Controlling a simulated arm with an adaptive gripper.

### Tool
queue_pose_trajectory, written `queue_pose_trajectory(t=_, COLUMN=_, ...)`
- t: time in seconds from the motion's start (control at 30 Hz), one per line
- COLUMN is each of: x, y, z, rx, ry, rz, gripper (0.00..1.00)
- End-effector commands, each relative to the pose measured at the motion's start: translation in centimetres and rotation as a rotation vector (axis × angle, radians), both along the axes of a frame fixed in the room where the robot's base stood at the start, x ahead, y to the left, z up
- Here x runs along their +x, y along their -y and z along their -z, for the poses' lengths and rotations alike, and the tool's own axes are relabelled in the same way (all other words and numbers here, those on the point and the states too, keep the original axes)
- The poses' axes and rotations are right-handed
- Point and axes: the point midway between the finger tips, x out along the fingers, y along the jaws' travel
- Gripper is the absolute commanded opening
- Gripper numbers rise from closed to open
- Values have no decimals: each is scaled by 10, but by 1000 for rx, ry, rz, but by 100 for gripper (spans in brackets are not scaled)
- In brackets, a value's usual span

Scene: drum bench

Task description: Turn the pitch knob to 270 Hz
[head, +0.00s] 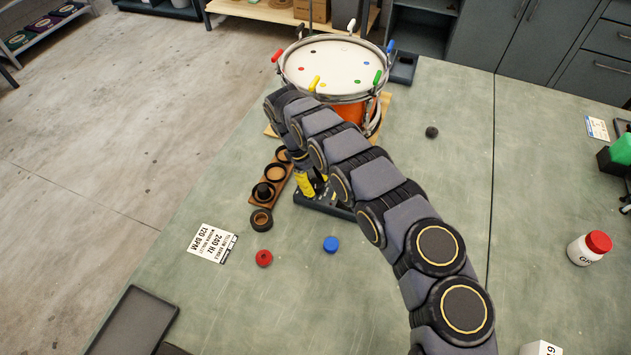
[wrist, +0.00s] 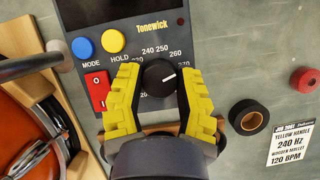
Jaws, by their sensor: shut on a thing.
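The dark tuner box marked Tonewick (wrist: 152,27) lies on the bench; in the head view it (head: 330,207) is partly hidden by my arm. Its round black pitch knob (wrist: 158,79) sits between my gripper's yellow fingers (wrist: 158,90). My gripper is shut on the knob; its fingers also show in the head view (head: 306,185). The knob's white pointer line points right and slightly up, a little below the printed 270. Labels 240, 250 and 260 arc above the knob; the lower ends of the scale are partly hidden by the fingers.
The box carries a blue MODE button (wrist: 83,47), a yellow HOLD button (wrist: 112,40) and a red switch (wrist: 96,90). A drum (head: 340,70) stands behind. A card (head: 213,243) reads 240 Hz. A tape roll (wrist: 247,117) and a red piece (wrist: 304,80) lie nearby.

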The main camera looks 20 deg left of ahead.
Motion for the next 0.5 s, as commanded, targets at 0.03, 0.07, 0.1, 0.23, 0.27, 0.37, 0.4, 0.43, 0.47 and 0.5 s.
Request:
queue_pose_trajectory(t=0.03, x=-3, y=0, z=3, rx=-3, ry=-10, rz=0, gripper=2)
queue_pose_trajectory(t=0.07, x=-3, y=0, z=3, rx=-3, ry=-11, rz=-1, gripper=2)
queue_pose_trajectory(t=0.1, x=-3, y=0, z=3, rx=-3, ry=-11, rz=-1, gripper=2)
queue_pose_trajectory(t=0.23, x=-3, y=0, z=2, rx=-3, ry=-9, rz=-2, gripper=67)
queue_pose_trajectory(t=0.27, x=-3, y=0, z=2, rx=-3, ry=-9, rz=-2, gripper=67)
queue_pose_trajectory(t=0.37, x=-2, y=0, z=2, rx=-1, ry=-7, rz=-2, gripper=67)
queue_pose_trajectory(t=0.4, x=-2, y=0, z=1, rx=-2, ry=-6, rz=-2, gripper=67)
queue_pose_trajectory(t=0.43, x=-2, y=0, z=1, rx=-2, ry=-6, rz=-2, gripper=67)
queue_pose_trajectory(t=0.47, x=-2, y=0, z=1, rx=-1, ry=-4, rz=-2, gripper=67)
queue_pose_trajectory(t=0.5, x=-1, y=0, z=1, rx=-1, ry=-4, rz=-2, gripper=67)
